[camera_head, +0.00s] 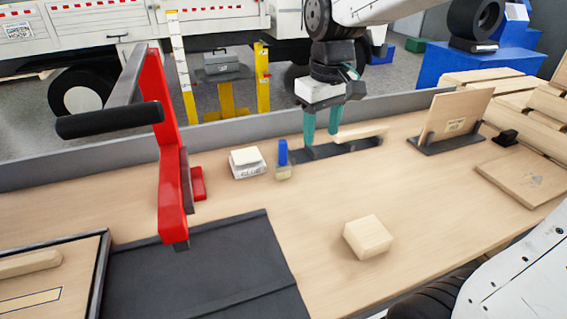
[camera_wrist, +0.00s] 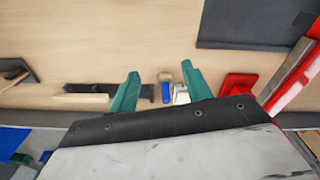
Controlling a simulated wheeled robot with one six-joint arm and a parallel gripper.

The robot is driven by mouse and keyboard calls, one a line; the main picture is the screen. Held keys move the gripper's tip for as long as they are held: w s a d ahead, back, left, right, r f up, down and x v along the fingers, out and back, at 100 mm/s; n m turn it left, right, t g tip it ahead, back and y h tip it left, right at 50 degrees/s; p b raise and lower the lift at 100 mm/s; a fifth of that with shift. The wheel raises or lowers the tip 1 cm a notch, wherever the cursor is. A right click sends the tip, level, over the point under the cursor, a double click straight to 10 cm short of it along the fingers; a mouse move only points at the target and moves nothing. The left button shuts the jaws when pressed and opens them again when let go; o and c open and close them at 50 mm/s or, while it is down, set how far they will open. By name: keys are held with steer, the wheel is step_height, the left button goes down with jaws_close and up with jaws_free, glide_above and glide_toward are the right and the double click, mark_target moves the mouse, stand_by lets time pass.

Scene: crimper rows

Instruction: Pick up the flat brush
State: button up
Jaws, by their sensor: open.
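The likely flat brush (camera_head: 283,153) has a blue upper part and a pale yellowish lower part. It stands on the wooden bench just right of the white glue box. My gripper (camera_head: 321,132) has two teal fingers pointing down, apart and empty, to the right of the brush and over the dark rack in the head view. In the wrist view the brush (camera_wrist: 165,90) appears between the two fingers of my gripper (camera_wrist: 160,72), farther off and not touched. How high the fingertips are above the bench is hard to tell.
The glue box (camera_head: 248,164) is close beside the brush. A dark rack (camera_head: 315,152) with a wooden strip lies right of it. A red clamp-like press (camera_head: 172,190) stands left. A wood block (camera_head: 368,237) sits in front; the bench between is clear.

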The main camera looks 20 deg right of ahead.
steer(key=w+a+f+n, duration=0.15)
steer(key=w+f, duration=0.35)
steer(key=w, duration=0.6)
steer(key=n, duration=0.1)
glide_above(283, 153)
steer(key=w, duration=0.1)
steer(key=shift+g, duration=0.3)
steer(key=f, duration=0.4)
steer(key=shift+d+f, duration=0.2)
steer(key=shift+d, duration=0.15)
steer(key=shift+w+f, duration=0.15)
steer(key=shift+f, duration=0.2)
step_height(283, 153, down, 7)
steer(key=shift+a+f, duration=0.1)
steer(key=shift+a, duration=0.05)
steer(key=shift+c, duration=0.3)
jaws_close()
